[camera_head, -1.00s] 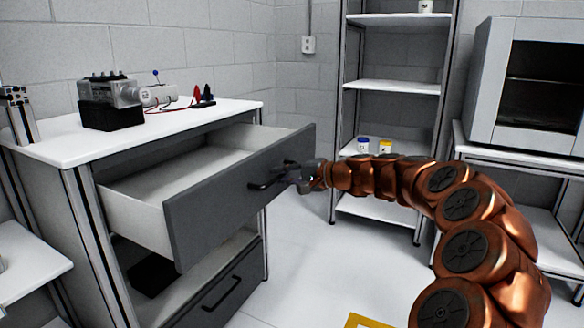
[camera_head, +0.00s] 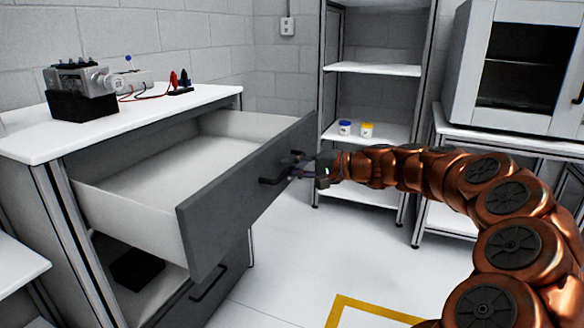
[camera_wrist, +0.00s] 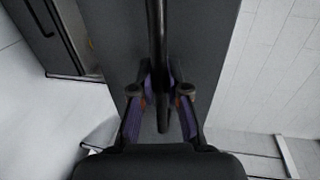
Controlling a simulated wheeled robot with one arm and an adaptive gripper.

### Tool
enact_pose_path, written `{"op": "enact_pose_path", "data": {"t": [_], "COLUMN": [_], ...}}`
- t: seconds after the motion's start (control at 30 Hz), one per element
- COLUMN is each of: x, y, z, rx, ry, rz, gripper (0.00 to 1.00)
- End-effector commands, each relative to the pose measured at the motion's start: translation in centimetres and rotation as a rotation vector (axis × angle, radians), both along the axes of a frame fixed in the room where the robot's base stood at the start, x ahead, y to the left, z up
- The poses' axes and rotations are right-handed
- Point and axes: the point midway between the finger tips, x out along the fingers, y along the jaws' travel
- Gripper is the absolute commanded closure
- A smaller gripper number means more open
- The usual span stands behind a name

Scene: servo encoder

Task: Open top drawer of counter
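The counter (camera_head: 22,142) stands at left. Its top drawer (camera_head: 140,187) is pulled far out, and its white inside looks empty. The drawer has a dark grey front (camera_head: 215,225) with a black bar handle (camera_head: 270,181). My gripper (camera_head: 296,168) is at this handle, in front of the drawer face. In the wrist view, the handle (camera_wrist: 157,35) runs between the two fingers of my gripper (camera_wrist: 161,90), which look closed around it. The exact contact at the fingertips is hard to see.
A device on a black block (camera_head: 82,104) sits on the counter top. A shelf rack (camera_head: 375,68) stands behind. Free floor with yellow marking (camera_head: 340,308) lies in front.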

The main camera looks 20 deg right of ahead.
Motion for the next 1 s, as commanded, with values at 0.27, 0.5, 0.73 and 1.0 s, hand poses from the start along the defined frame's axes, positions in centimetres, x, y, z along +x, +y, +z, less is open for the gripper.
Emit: {"op": "enact_pose_path", "data": {"t": [0.27,0.5,0.73,1.0], "x": [0.0,0.0,-1.4,-5.0], "y": [0.0,0.0,-1.5,-5.1], "z": [0.0,0.0,0.5,1.6], "rx": [0.000,0.001,0.003,0.000], "ry": [0.000,-0.001,-0.002,-0.002], "rz": [0.000,0.000,-0.002,-0.002], "gripper": [0.61,0.61,0.61,0.61]}}
